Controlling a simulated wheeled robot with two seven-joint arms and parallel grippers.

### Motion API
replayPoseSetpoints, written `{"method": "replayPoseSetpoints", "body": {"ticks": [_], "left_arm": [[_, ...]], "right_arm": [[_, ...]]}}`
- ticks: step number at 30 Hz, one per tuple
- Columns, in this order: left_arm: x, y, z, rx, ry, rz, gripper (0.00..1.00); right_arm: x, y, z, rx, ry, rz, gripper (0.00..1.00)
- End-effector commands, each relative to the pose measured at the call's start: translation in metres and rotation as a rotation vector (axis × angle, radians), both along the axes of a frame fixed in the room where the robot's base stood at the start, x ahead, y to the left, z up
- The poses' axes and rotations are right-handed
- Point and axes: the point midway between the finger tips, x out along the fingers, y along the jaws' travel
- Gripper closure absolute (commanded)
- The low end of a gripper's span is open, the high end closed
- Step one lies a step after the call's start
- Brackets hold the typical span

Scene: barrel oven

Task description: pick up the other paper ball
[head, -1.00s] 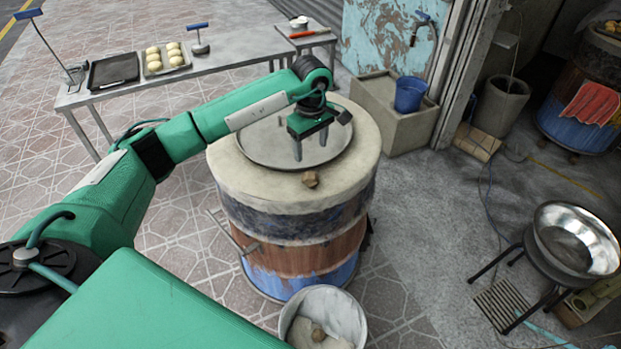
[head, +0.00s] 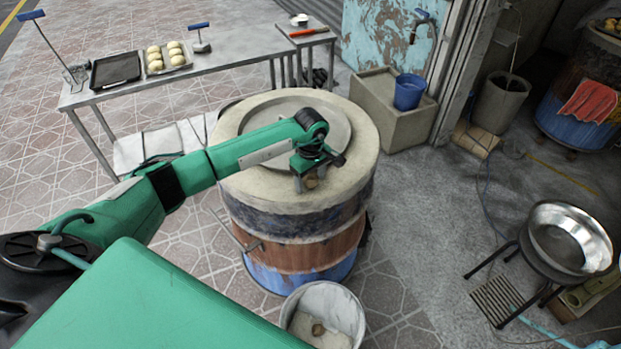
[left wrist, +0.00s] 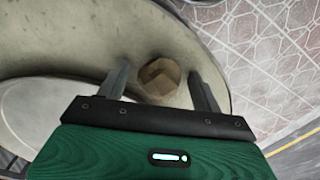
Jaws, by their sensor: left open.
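A crumpled brown paper ball (head: 311,181) sits on the pale rim of the barrel oven (head: 232,178). It also shows in the left wrist view (left wrist: 159,78). My left gripper (head: 309,188) is open, with its fingers pointing down over the rim. In the left wrist view the gripper (left wrist: 163,88) has one finger on each side of the ball, with visible gaps to both. Another small brown ball (head: 318,329) lies inside the white bucket (head: 349,303) at the foot of the oven. My right gripper is not in view.
A blue bucket (head: 409,93) and a metal bowl on a stand (head: 570,240) are to the right.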

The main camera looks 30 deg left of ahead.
Motion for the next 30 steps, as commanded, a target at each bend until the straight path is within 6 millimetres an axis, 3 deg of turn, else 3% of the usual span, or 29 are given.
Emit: {"method": "replayPoseSetpoints", "body": {"ticks": [4, 11, 30], "left_arm": [[0.0000, 0.0000, -0.0002, 0.000, 0.000, 0.000, 0.33], [-0.0001, 0.0001, 0.0000, 0.000, 0.000, 0.000, 0.78], [0.0001, 0.0004, 0.0031, 0.000, 0.000, 0.001, 0.82]], "right_arm": [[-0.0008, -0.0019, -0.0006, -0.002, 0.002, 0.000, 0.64], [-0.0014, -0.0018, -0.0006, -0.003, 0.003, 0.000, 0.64], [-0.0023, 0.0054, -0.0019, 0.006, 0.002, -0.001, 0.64]]}}
